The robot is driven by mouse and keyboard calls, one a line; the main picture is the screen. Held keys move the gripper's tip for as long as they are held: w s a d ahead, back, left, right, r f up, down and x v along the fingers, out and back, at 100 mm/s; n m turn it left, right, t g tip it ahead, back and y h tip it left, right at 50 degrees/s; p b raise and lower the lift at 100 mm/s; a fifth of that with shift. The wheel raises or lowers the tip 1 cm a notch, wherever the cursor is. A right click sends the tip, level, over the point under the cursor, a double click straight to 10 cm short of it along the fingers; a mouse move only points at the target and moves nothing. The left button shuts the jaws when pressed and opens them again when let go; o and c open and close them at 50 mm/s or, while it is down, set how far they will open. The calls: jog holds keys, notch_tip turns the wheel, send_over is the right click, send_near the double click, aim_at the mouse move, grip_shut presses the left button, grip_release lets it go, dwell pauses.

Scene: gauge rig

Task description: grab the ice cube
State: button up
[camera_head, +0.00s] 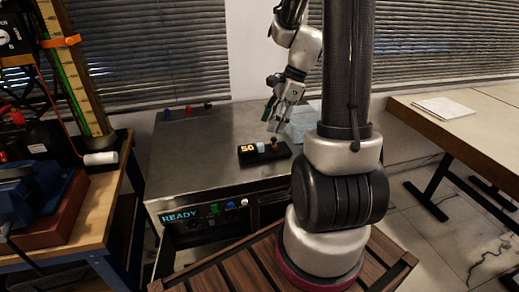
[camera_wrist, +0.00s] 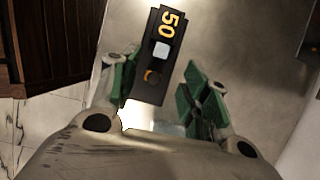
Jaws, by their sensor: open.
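A small pale blue-white ice cube (camera_head: 261,148) sits on a black block (camera_head: 249,158) marked "50" in yellow, on the steel bench top. My gripper (camera_head: 273,118) is above the bench, near the block's right end. In the wrist view my gripper (camera_wrist: 155,85) has its green-padded fingers apart, one on each side of the block in the picture. Nothing is between the pads that I can see as held.
The steel bench (camera_head: 190,165) has free room left of the block. Its front panel reads "READY" (camera_head: 180,216). A wooden workbench (camera_head: 75,215) with a blue vise stands left. A pale table (camera_head: 470,125) stands right. Blinds hang behind.

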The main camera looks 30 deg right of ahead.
aim_at(260, 147)
jog(key=x, duration=0.7)
jog(key=shift+w+f, duration=0.1)
jog(key=shift+f, duration=0.35)
jog(key=c, duration=0.9)
jog(key=shift+o, duration=0.2)
jog(key=shift+r, duration=0.1)
